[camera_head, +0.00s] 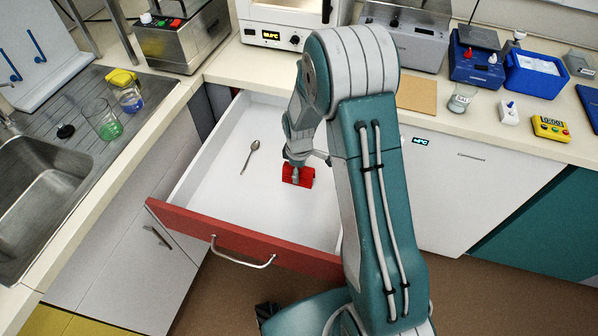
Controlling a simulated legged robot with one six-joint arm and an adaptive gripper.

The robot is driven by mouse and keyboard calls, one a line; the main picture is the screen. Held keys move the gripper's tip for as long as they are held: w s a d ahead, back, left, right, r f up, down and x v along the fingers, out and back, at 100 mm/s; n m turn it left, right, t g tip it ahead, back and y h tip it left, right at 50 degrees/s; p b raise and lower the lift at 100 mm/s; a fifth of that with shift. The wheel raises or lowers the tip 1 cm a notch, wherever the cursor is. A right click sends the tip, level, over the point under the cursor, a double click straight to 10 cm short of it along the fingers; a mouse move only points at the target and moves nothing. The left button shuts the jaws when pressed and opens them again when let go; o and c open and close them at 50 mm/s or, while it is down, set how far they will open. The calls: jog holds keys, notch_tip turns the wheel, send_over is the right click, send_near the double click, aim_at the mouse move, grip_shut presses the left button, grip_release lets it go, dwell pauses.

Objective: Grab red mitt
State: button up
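The red mitt (306,175) is a small red shape inside the open white drawer (215,170), right of its middle. My gripper (296,173) reaches down into the drawer, and its tip overlaps the mitt. A finger shows in front of the mitt and hides part of it. The gripper is small in the picture, so I cannot tell whether its fingers are open or closed on the mitt. I also cannot tell whether the mitt rests on the drawer floor.
A spoon (250,156) lies in the drawer left of the mitt. The drawer's red front (185,224) and handle (243,255) stick out. Glass beakers (103,121) stand by the sink at left. The counter (480,125) holds lab items, including a yellow timer (550,127).

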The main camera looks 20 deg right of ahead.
jog(key=shift+a, duration=0.1)
jog(key=c, duration=0.5)
jog(key=shift+s, duration=0.1)
